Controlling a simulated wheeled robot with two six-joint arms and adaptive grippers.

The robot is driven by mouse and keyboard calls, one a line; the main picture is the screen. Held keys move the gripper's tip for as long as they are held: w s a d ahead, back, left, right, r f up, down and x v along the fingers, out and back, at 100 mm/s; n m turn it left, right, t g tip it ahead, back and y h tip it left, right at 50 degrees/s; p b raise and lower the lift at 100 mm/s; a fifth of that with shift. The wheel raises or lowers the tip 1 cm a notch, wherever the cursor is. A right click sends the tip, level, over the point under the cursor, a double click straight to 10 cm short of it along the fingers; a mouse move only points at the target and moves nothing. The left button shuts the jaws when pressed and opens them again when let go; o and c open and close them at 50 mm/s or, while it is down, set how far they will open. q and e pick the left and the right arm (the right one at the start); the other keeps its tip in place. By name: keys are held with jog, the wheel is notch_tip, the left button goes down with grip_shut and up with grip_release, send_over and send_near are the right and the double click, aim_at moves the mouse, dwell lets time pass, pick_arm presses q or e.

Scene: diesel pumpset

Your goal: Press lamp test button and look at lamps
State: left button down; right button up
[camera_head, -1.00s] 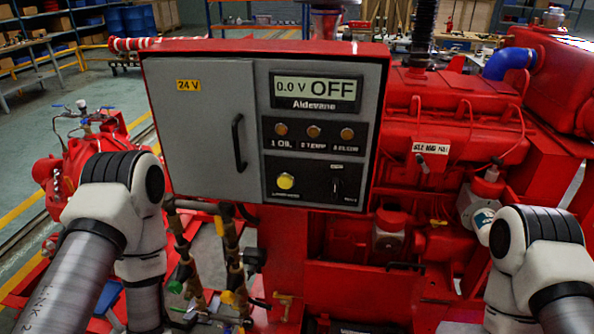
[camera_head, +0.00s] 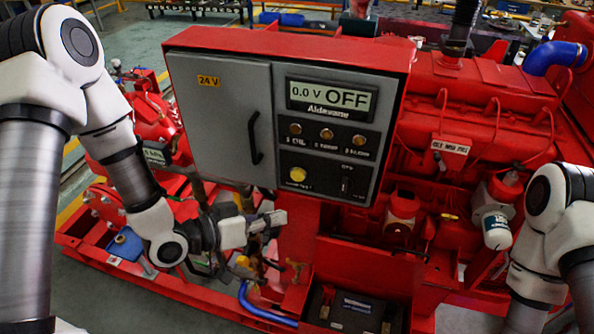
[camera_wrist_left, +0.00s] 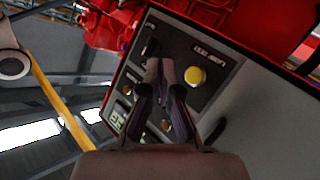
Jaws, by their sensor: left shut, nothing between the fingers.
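The grey control panel (camera_head: 345,85) in its red box shows a display (camera_head: 330,97) reading "0.0 V OFF". A row of three amber lamps (camera_head: 327,134) sits under it, looking dull. The yellow round button (camera_head: 298,174) is at the lower left of the panel, with a dark switch (camera_head: 345,185) to its right. My left gripper (camera_head: 275,219) is shut and empty, below the panel and apart from the button. In the left wrist view the yellow button (camera_wrist_left: 195,75) shows beyond and to the right of the shut fingers (camera_wrist_left: 160,70). My right gripper is out of view.
The grey cabinet door (camera_head: 222,120) with a black handle (camera_head: 255,138) is left of the panel. Pipes and valves (camera_head: 245,265) lie below the box, close to my left gripper. The red engine (camera_head: 470,100) stands to the right.

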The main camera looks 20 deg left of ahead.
aim_at(298, 175)
pick_arm(q)
jog(key=w, duration=0.9)
jog(key=shift+d, duration=0.25)
jog(key=shift+f, duration=0.1)
dwell(1.2)
jog(key=shift+w, duration=0.4)
jog(key=shift+w+p, duration=0.3)
jog(key=shift+w, duration=0.1)
dwell(0.4)
dwell(0.4)
jog(key=shift+s, duration=0.8)
